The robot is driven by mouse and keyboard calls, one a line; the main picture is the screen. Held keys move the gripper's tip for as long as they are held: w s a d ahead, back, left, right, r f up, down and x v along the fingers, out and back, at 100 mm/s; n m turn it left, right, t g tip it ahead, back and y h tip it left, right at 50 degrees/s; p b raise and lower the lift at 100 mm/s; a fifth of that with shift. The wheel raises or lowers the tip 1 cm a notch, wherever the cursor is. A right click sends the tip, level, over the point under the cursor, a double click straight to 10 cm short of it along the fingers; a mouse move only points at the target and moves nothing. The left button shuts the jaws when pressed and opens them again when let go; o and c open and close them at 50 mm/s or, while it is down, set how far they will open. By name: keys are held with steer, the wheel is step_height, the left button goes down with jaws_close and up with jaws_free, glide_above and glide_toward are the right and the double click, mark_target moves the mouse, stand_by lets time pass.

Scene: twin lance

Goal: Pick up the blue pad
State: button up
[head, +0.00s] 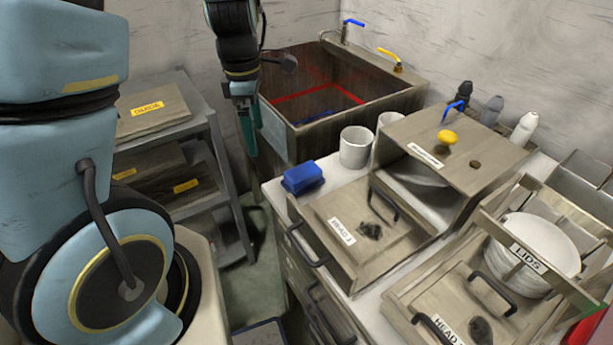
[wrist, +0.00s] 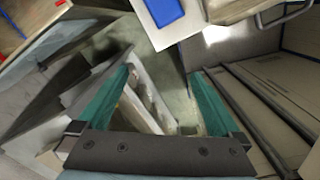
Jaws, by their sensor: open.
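The blue pad (head: 302,177) lies on the left end of the white counter, in front of the sink and beside a white cup. Part of it shows at the top edge of the wrist view (wrist: 163,11), beyond my fingertips. My gripper (head: 250,135) hangs pointing down, left of the sink and to the upper left of the pad in the head view. In the wrist view my gripper (wrist: 160,78) has its two teal fingers wide apart with nothing between them. It is clear of the pad.
Two white cups (head: 356,147) stand right of the pad. A lidded wooden box (head: 340,230) with a handle sits just in front. The sink (head: 345,95) with blue and yellow tap levers is behind. A grey shelf rack (head: 215,160) stands left, with open floor between.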

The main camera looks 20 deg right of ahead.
mark_target(303, 171)
steer(key=s+d+f+n, duration=0.2)
steer(key=d+f+n, duration=0.1)
steer(key=d+n, duration=0.5)
steer(key=shift+m, duration=0.6)
steer(key=f, duration=0.1)
steer(key=d+f, duration=0.1)
steer(key=f, duration=0.2)
steer(key=shift+s+d+f, duration=0.25)
steer(key=shift+f, duration=0.15)
steer(key=shift+s+f, duration=0.1)
steer(key=shift+f, duration=2.6)
steer(key=c, duration=1.3)
step_height(303, 171, up, 10)
steer(key=shift+r, duration=0.1)
